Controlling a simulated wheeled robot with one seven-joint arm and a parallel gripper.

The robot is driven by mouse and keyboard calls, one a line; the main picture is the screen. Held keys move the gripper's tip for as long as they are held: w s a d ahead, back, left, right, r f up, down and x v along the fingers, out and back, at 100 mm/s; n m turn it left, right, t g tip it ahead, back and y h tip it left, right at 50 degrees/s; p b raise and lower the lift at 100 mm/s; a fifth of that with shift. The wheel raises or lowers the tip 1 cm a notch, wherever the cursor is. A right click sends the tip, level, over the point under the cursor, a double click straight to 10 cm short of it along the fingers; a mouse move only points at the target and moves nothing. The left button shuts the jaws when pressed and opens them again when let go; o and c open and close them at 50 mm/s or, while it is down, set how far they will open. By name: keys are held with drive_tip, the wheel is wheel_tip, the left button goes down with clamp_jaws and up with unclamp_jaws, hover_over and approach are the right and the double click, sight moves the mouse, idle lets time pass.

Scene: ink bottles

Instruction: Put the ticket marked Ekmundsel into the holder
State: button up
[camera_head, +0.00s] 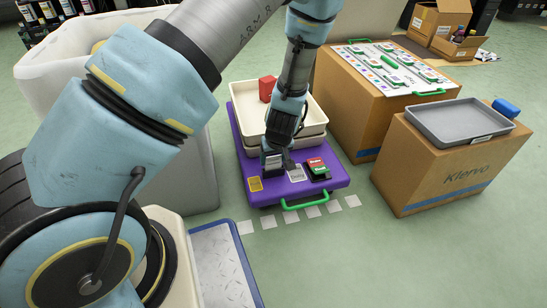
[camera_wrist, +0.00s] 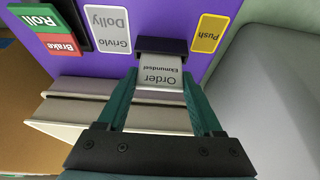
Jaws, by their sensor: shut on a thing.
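The white ticket (camera_wrist: 160,76) reads "Order Ekmundsel", upside down in the wrist view. My gripper (camera_wrist: 160,82) is shut on it, with a green finger at each side. The ticket's far edge meets the dark holder (camera_wrist: 162,46) on the purple dolly (camera_wrist: 120,62). I cannot tell whether that edge is inside the holder or only against it. In the head view my gripper (camera_head: 273,160) points down at the front of the purple dolly (camera_head: 265,196); the ticket and holder are too small and covered there to make out clearly.
A yellow "Push" label (camera_wrist: 207,33), a grey "Grivlo Dolly" label (camera_wrist: 108,29) and a green-and-red Roll/Brake switch (camera_head: 317,168) flank the holder. Cream trays (camera_head: 316,115), with a red block (camera_head: 267,88), stand behind. Cardboard boxes (camera_head: 440,170) are right, a pale bin (camera_head: 190,165) left.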

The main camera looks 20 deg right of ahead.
drive_tip(key=o, duration=1.3)
drive_tip(key=shift+o, duration=0.2)
drive_tip(key=p+v, duration=0.5)
drive_tip(key=v, duration=0.5)
drive_tip(key=shift+s+r, duration=0.2)
drive_tip(key=shift+r, duration=0.15)
drive_tip(key=shift+s, duration=0.1)
